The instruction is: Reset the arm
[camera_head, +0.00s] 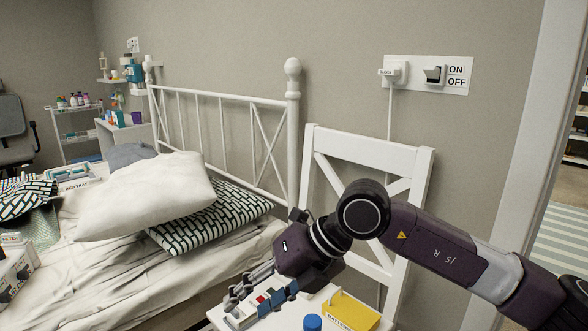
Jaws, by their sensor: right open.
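My right arm comes in from the right edge, with a dark purple forearm and a black joint. My right gripper (246,292) points down and to the left, above the near end of a small white table (327,292) beside the bed. Its fingers are open. They overlap in the picture with small white, blue and red items, and I cannot tell whether they touch them. No held object is clear. My left gripper is not in view.
A yellow box (345,313) and a blue round-topped item (313,322) stand on the table. A white chair (367,155) stands behind my arm. The bed with a white pillow (145,195) fills the left. A switch (435,75) is on the wall.

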